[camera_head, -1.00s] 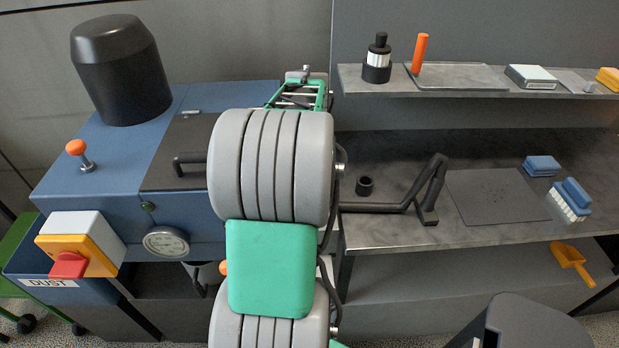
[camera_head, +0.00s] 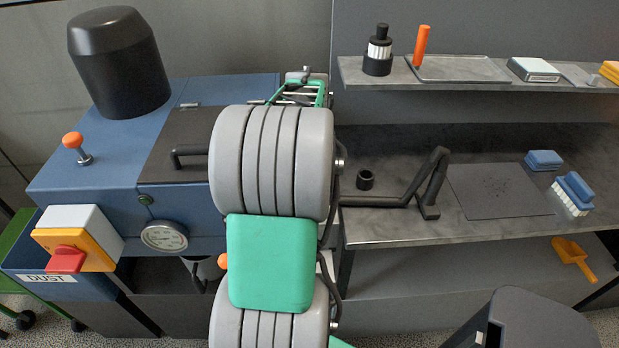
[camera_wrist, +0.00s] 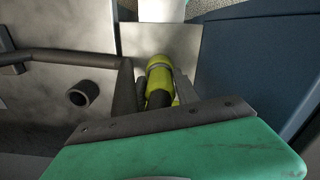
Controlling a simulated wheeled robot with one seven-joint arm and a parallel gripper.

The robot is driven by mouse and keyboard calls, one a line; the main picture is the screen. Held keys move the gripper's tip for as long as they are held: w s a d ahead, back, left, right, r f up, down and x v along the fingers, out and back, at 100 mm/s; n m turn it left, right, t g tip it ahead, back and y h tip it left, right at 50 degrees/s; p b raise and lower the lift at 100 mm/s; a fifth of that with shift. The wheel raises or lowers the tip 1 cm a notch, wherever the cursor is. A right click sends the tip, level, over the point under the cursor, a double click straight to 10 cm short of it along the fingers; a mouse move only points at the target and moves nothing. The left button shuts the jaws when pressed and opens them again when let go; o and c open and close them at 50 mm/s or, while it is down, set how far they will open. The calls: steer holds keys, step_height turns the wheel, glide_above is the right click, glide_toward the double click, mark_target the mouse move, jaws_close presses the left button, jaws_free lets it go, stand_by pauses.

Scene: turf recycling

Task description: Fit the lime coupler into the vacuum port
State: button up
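The lime coupler (camera_wrist: 158,73) shows in the wrist view, in line with the middle of my gripper (camera_wrist: 165,90), with a dark part at its lower end. The grey fingers stand close on either side and appear shut on it. Part of it lies behind the gripper's dark bar and green body. In the head view the coupler is not visible. The green frame (camera_head: 300,92) at the far end of my arm is partly hidden behind my grey arm links. I cannot identify the vacuum port with certainty; a dark, open-topped round stub (camera_head: 365,180) stands on the bench and shows in the wrist view (camera_wrist: 82,93).
A bent dark pipe (camera_head: 405,197) lies along the bench beside my arm. A blue machine (camera_head: 110,170) with a black drum and a gauge (camera_head: 164,236) stands left. Blue brushes (camera_head: 572,193) lie on the bench at right. A shelf (camera_head: 470,80) holds small items above.

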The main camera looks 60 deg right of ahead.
steer(key=o, duration=0.4)
steer(key=shift+r, duration=0.15)
step_height(320, 180, up, 8)
steer(key=shift+f, duration=0.2)
steer(key=shift+s, duration=0.1)
